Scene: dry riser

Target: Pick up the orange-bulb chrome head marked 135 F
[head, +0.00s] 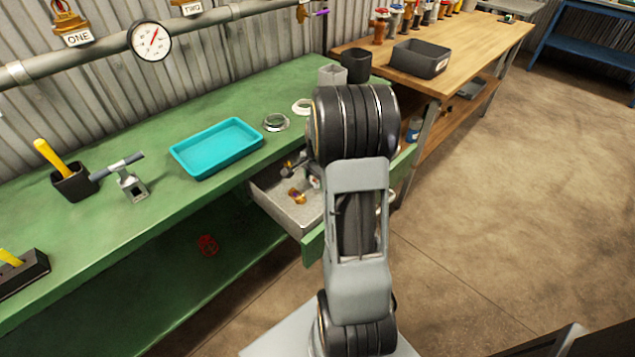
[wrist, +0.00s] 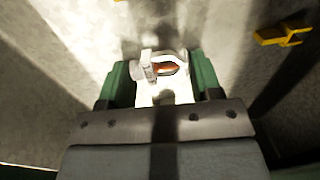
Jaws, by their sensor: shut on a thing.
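In the wrist view my gripper (wrist: 160,78) has its two green fingers closed on a small chrome head (wrist: 146,64) with an orange bulb (wrist: 169,68). The head lies crosswise between the fingertips, over a bright grey metal surface. I cannot read any marking on it. In the head view an open drawer (head: 276,204) under the green bench holds small brass parts (head: 297,195). My arm covers the right part of the drawer and hides the held head there.
A yellow brass piece (wrist: 283,36) lies right of my gripper in the wrist view. A dark bin (head: 420,59) stands on the wooden bench.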

